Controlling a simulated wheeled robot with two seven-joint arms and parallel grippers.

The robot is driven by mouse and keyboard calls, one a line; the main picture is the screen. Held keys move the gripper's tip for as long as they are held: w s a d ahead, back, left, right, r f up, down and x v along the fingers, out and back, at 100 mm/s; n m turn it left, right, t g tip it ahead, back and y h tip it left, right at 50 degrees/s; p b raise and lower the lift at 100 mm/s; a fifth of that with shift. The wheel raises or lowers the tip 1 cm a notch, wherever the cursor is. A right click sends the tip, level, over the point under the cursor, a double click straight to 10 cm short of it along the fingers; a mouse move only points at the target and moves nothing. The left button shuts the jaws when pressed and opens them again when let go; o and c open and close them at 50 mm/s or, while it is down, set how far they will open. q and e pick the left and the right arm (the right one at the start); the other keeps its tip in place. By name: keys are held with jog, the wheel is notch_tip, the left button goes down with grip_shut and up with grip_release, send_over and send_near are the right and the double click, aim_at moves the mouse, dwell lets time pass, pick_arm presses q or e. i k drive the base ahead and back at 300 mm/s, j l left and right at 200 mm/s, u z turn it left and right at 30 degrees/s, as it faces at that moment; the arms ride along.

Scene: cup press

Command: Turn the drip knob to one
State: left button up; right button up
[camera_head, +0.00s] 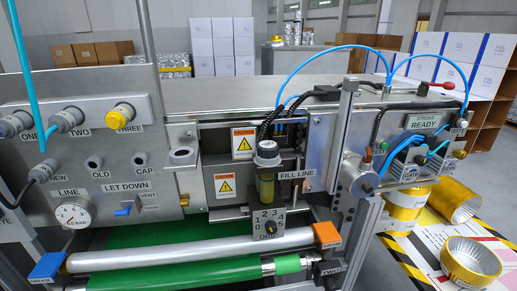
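The drip knob (269,227) is a small dark knob on a grey plate (258,218) marked with the figures 0, 1, 2 and 3. A label below it appears to read DRIP. The knob is too small to tell which figure it points at. The plate sits just below a lubricator with a yellowish bowl (265,188) and a black top, beside a FILL LINE label (296,174). Neither of my grippers shows in the head view.
A white roller (190,250) with a blue block and an orange block (326,234) at its ends runs below the plate, above a green belt. A metal post (343,160) stands to the right. Yellow cups (470,260) are at right.

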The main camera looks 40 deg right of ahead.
aim_at(270, 227)
jog(key=z, duration=1.4)
